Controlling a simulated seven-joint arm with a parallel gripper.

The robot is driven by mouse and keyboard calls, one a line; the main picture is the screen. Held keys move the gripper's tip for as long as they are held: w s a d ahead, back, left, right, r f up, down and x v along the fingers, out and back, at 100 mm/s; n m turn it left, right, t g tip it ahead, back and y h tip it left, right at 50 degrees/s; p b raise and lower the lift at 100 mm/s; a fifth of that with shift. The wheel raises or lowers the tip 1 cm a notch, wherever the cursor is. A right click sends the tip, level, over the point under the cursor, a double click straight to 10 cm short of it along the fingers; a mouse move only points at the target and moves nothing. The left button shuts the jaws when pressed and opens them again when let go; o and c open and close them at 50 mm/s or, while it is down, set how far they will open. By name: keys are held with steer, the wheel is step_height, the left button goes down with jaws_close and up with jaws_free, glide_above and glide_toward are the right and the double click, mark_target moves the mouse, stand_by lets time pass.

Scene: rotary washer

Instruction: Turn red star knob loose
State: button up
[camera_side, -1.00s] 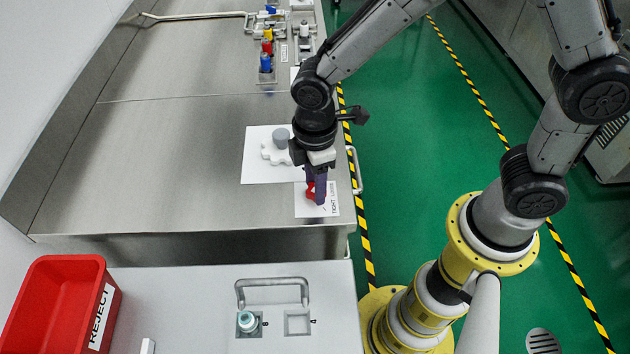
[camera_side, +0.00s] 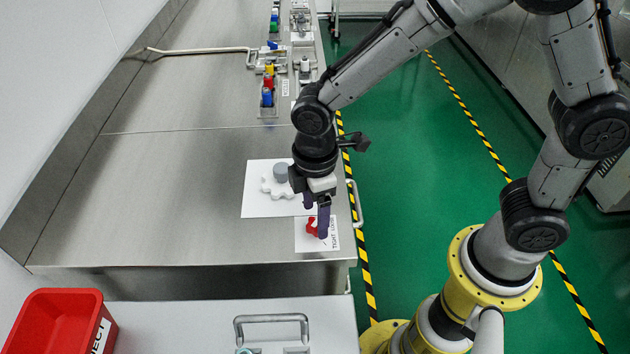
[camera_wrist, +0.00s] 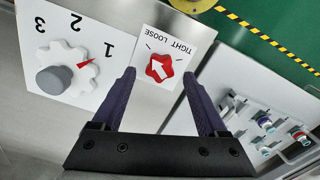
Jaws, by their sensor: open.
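The red star knob (camera_wrist: 159,68) sits on a small white plate (camera_wrist: 172,30) marked TIGHT and LOOSE. In the wrist view, its white arrow points to the upper left, toward the LOOSE side. The knob also shows in the side view (camera_side: 312,228), partly hidden by a finger. My gripper (camera_wrist: 158,80) is open, with its purple fingers spread on either side of the knob and a gap to each. In the side view, the fingers (camera_side: 315,220) point down at the plate. I cannot tell how high the fingertips are above it.
A white dial (camera_wrist: 68,75) with a grey centre and numbers 1, 2 and 3 is close beside the knob plate. A red bin (camera_side: 55,322) stands at the lower left. A handle (camera_side: 357,203) is on the bench edge. The bench left of the dial is clear.

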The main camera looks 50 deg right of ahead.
mark_target(315, 223)
step_height(315, 223, up, 12)
stand_by(0.4)
steer(key=s+d+r+m+t, duration=0.3)
steer(key=s+d+r+m, duration=0.2)
steer(key=d+r, duration=0.45)
steer(key=s+d+f+m+t, duration=0.2)
steer(key=s+d+f+m, duration=0.3)
steer(key=s+d+m, duration=0.1)
steer(key=s+m, duration=0.1)
steer(key=s, duration=0.1)
steer(key=shift+s+d+f+m+t, duration=0.15)
steer(key=shift+s+d+m+t, duration=0.15)
steer(key=shift+s, duration=0.1)
